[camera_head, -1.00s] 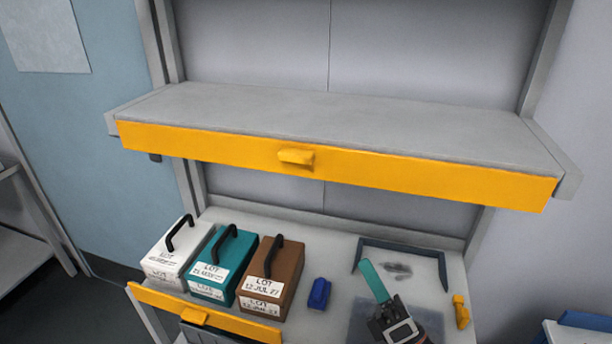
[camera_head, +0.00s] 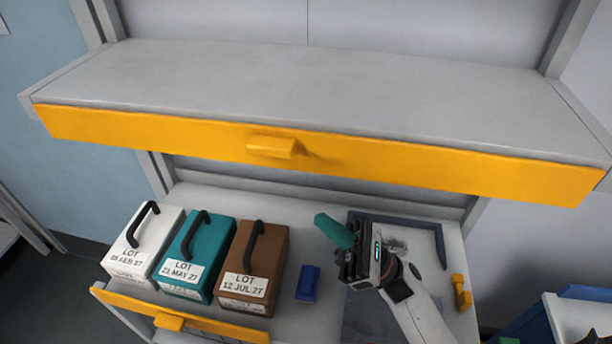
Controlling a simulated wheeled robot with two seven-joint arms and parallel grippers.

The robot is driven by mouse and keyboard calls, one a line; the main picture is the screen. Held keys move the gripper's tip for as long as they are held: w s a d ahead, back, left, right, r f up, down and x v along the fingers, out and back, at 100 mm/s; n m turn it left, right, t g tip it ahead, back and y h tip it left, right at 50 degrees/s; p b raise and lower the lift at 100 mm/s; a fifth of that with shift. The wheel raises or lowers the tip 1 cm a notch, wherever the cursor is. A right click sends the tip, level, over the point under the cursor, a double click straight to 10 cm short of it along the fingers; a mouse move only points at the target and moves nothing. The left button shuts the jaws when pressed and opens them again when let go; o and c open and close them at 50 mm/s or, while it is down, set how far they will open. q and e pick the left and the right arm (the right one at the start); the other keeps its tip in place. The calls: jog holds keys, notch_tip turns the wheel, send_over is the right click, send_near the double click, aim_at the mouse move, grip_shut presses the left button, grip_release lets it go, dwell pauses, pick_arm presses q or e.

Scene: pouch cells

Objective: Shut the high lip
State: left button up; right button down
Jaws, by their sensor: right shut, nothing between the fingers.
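The high lip (camera_head: 390,166) is a long yellow strip along the front edge of the upper shelf (camera_head: 330,88). Its top edge runs about level with the shelf surface and does not stand above it. A yellow knob (camera_head: 271,147) sticks out from its face left of the middle. My right gripper (camera_head: 335,231), with teal fingers, is shut and empty. It is below the high lip and to the right of its knob, over the right part of the lower shelf, touching nothing that I can make out. My left gripper is out of view.
White (camera_head: 140,249), teal (camera_head: 192,258) and brown (camera_head: 252,268) handled boxes stand on the lower shelf (camera_head: 300,203) behind a shorter yellow lip (camera_head: 215,326). A blue block (camera_head: 308,284) and a yellow piece (camera_head: 461,292) are beside them. The upper shelf is bare.

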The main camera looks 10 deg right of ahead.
jog(key=p, duration=0.4)
send_near(262, 153)
jog(key=w+a+f, duration=0.1)
jog(key=a+f, duration=0.1)
jog(key=r+p, duration=0.1)
jog(key=a+r+p, duration=0.1)
jog(key=r, duration=0.1)
jog(key=w+a+r+p, duration=0.1)
jog(key=shift+r, duration=0.3)
jog(key=shift+r+p, duration=0.35)
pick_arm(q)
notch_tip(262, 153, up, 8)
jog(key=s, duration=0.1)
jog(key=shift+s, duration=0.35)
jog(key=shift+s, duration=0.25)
